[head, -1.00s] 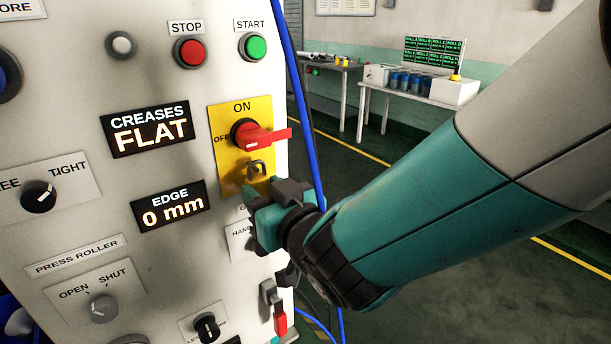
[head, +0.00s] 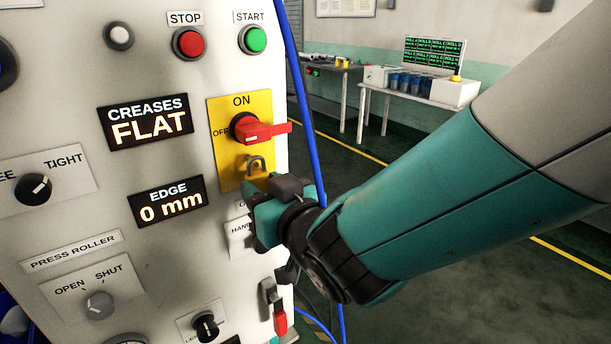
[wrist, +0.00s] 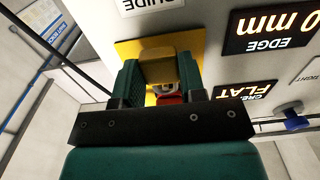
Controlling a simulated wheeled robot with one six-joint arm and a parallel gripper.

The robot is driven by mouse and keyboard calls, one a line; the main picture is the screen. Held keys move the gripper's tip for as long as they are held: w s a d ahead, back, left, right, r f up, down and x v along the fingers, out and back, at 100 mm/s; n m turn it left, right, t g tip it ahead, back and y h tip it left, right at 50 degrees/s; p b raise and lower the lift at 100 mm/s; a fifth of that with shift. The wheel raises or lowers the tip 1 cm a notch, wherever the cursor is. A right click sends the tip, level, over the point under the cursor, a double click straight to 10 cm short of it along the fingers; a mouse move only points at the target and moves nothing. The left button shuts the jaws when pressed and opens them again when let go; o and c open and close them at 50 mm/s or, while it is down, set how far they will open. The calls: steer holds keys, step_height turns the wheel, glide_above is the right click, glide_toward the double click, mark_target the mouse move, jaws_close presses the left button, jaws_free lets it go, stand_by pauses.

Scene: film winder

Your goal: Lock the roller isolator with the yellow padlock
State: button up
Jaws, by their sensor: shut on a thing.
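The roller isolator is a red handle (head: 252,131) on a yellow plate (head: 226,172), marked ON above and OFF at left. The handle's long end points right. The padlock's grey shackle (head: 256,161) shows just below the handle, against the plate. I cannot tell whether it passes through anything. My gripper (head: 263,208) is at the plate's lower edge, hiding most of the padlock body. In the wrist view the yellow padlock (wrist: 157,68) sits between the jaws, which are shut on it. The red handle (wrist: 168,99) shows partly behind the gripper there.
Around the plate are the STOP button (head: 189,43), START button (head: 253,39) and EDGE display (head: 168,201). A blue cable (head: 299,105) runs down the panel's right edge. A red-handled part (head: 280,320) hangs below the gripper. Tables stand far back; the floor at right is clear.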

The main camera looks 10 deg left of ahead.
steer(key=shift+a, duration=0.1)
steer(key=shift+x, duration=0.8)
steer(key=shift+f+b, duration=0.25)
steer(key=shift+b, duration=0.45)
stand_by(0.3)
steer(key=o, duration=1)
steer(key=shift+r, duration=0.1)
steer(key=shift+b+v, duration=4.3)
steer(key=shift+v, duration=4.5)
